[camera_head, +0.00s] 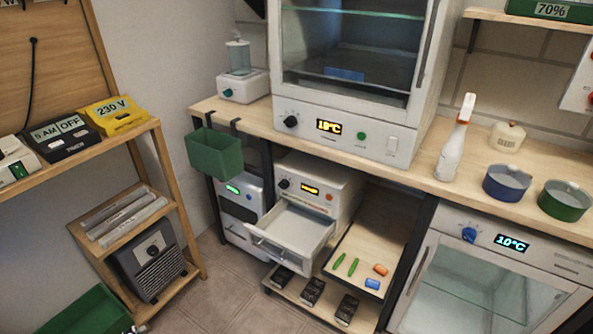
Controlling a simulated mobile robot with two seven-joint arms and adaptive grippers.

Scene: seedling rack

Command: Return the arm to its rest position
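Neither of my grippers shows clearly in the head view, and I see no arm reaching over the bench or the shelves. A small dark shape at the bottom edge beside the green crate (84,314) is too cut off to identify. An open white drawer (291,229) sticks out of a white unit (320,183) under the bench, and it looks empty.
The wooden bench (410,172) carries a glass-fronted cabinet (350,125), a spray bottle (454,143), a blue bowl (507,183) and a green bowl (564,201). A green bin (214,154) hangs at its left end. A wooden shelf (100,143) stands left. Floor (215,290) between is clear.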

